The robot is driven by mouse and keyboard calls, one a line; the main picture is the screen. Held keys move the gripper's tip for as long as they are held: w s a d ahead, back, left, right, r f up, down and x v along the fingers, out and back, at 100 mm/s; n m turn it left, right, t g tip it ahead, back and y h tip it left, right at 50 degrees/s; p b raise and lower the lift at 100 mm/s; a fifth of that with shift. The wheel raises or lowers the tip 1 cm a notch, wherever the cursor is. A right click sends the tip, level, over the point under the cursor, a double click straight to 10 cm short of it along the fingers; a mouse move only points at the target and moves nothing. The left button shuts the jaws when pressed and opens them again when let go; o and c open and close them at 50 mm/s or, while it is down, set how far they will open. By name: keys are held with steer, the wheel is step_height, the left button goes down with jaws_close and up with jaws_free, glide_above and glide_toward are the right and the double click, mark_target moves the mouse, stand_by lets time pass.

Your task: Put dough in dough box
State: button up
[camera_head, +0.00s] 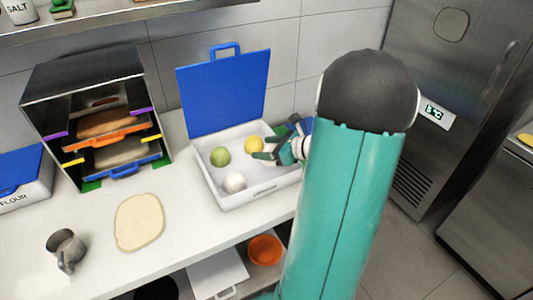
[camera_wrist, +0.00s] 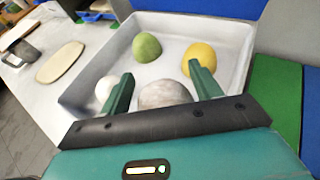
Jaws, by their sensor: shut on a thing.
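The dough box (camera_head: 262,192) is a white tray on the counter with its blue lid (camera_head: 222,92) standing open behind it. Inside lie a green ball (camera_head: 220,156), a yellow ball (camera_head: 254,144) and a white ball (camera_head: 234,182). My gripper (camera_head: 268,150) is over the right part of the box. In the wrist view my gripper (camera_wrist: 162,90) is shut on a greyish speckled dough ball (camera_wrist: 163,95), low over or in the box (camera_wrist: 88,75).
A flat dough disc (camera_head: 139,222) and a metal jug (camera_head: 66,248) are on the counter (camera_head: 180,235) to the left. A dark oven-like rack (camera_head: 85,80) with trays stands behind them. An orange bowl (camera_head: 264,249) sits on the shelf below.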

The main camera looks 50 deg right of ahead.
steer(key=shift+a+f, duration=0.1)
steer(key=shift+f, duration=1.05)
